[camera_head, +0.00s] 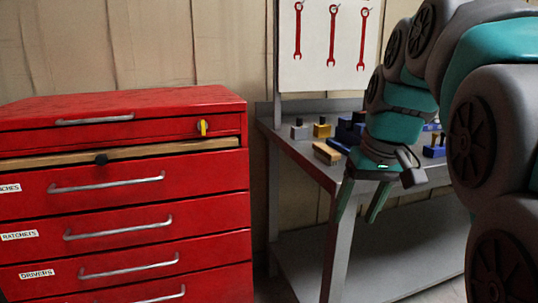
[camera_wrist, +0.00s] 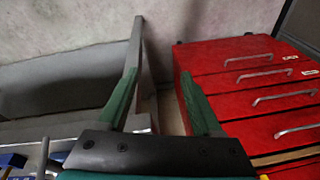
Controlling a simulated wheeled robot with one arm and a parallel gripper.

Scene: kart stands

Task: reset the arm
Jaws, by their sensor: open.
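My gripper (camera_head: 360,200) hangs in front of the left end of the grey workbench in the head view, with its two green fingers pointing down. The fingers are spread apart and nothing is between them. In the wrist view the gripper (camera_wrist: 160,95) shows the two green fingers apart, with the grey bench on the left and the red tool cabinet (camera_wrist: 245,80) on the right. My teal and grey arm fills the right side of the head view.
The red tool cabinet (camera_head: 125,210) stands at the left, with labelled drawers and a wooden-edged drawer (camera_head: 150,151) under the top one. Red wrenches (camera_head: 332,35) show on a white panel behind.

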